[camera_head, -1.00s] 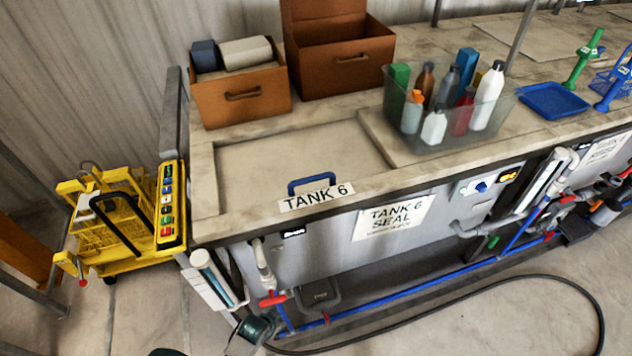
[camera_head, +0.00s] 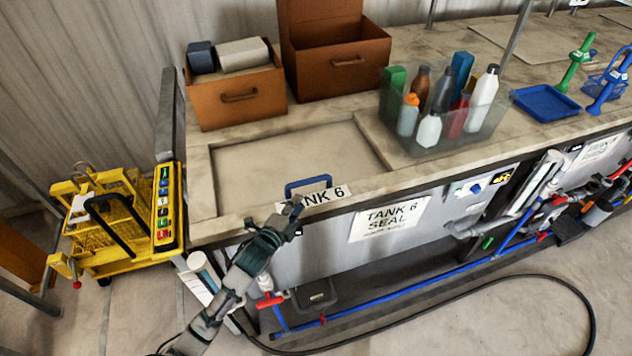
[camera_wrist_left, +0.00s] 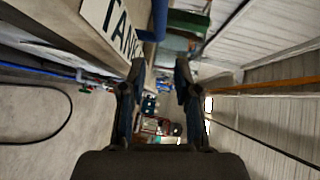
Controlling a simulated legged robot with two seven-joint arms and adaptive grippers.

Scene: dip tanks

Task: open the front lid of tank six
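The front lid of tank six (camera_head: 290,160) is a flat beige panel lying shut in the bench top. Its blue handle (camera_head: 308,184) stands at the front edge, behind the TANK 6 label (camera_head: 332,195). My left gripper (camera_head: 294,208) is just in front of and below the handle, covering the left part of the label. In the left wrist view the gripper (camera_wrist_left: 160,68) has its two fingers apart with nothing between them. A blue bar, likely the handle (camera_wrist_left: 158,20), shows beyond the fingertips. My right gripper is out of view.
A clear bin (camera_head: 450,140) of bottles stands right of the lid. Two brown boxes (camera_head: 238,98) (camera_head: 345,65) stand behind it. A yellow cart (camera_head: 105,225) is at the left. Pipes and a red valve (camera_head: 272,301) run below the tank front.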

